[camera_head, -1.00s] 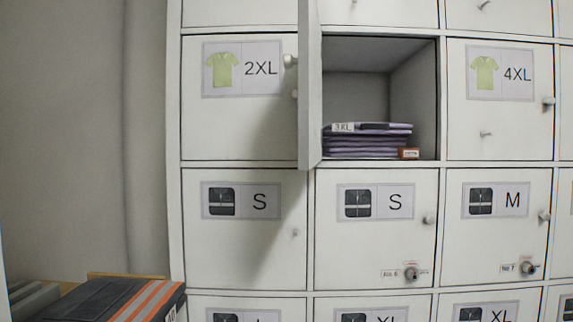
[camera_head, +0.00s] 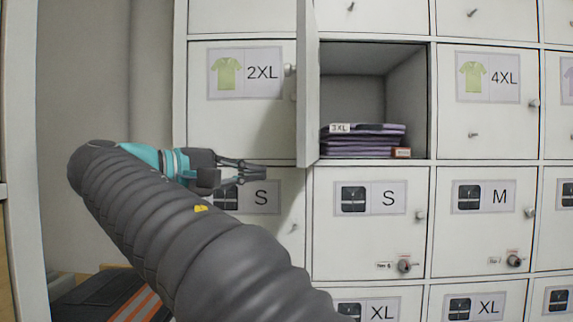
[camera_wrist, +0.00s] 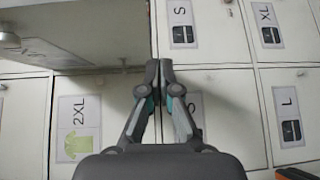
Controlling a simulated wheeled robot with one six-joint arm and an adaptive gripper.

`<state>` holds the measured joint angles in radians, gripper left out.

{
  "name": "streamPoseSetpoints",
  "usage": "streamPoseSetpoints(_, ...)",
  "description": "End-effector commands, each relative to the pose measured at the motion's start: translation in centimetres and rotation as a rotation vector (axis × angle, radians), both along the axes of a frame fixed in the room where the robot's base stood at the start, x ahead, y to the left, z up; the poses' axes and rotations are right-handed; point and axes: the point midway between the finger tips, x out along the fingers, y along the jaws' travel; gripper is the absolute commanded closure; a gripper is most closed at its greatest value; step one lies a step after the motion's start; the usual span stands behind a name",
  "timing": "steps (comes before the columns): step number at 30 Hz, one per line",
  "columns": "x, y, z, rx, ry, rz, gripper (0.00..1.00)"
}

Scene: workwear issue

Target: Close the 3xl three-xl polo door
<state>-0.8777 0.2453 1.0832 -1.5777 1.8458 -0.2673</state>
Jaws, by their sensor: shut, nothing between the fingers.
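The 3XL polo door (camera_head: 308,90) is white and stands open, hinged at the left of its compartment. It juts toward me and shows nearly edge-on in the head view, with a small knob (camera_head: 290,70) on its left side. The open compartment (camera_head: 405,95) holds a stack of folded purple polos (camera_head: 362,141) with a 3XL label. My gripper (camera_head: 264,170) is shut and empty. In the head view it appears left of and slightly below the door's lower edge, in front of the lower-left S door. In the wrist view the fingertips (camera_wrist: 158,66) meet.
Shut locker doors surround the opening: 2XL (camera_head: 225,125) at left, 4XL (camera_head: 500,130) at right, S (camera_head: 350,245) and M (camera_head: 465,235) below. Several have protruding knobs. Dark folded workwear with orange stripes (camera_head: 135,302) lies at the lower left, partly behind my arm.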

Motion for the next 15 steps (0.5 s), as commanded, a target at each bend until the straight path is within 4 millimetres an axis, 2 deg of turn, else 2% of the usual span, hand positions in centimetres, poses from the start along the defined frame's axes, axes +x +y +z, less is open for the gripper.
streamPoseSetpoints(1,-0.4,1.2,0.5,-0.012,-0.023,-0.006,1.0)
streamPoseSetpoints(3,-0.7,1.9,1.0,-0.024,-0.045,-0.018,1.0)
streamPoseSetpoints(6,-0.9,2.0,1.4,-0.03,-0.059,-0.028,1.0)
streamPoseSetpoints(11,0.0,0.5,1.4,-0.031,-0.061,-0.034,1.0)
streamPoseSetpoints(15,1.4,-1.7,1.4,-0.031,-0.061,-0.034,1.0)
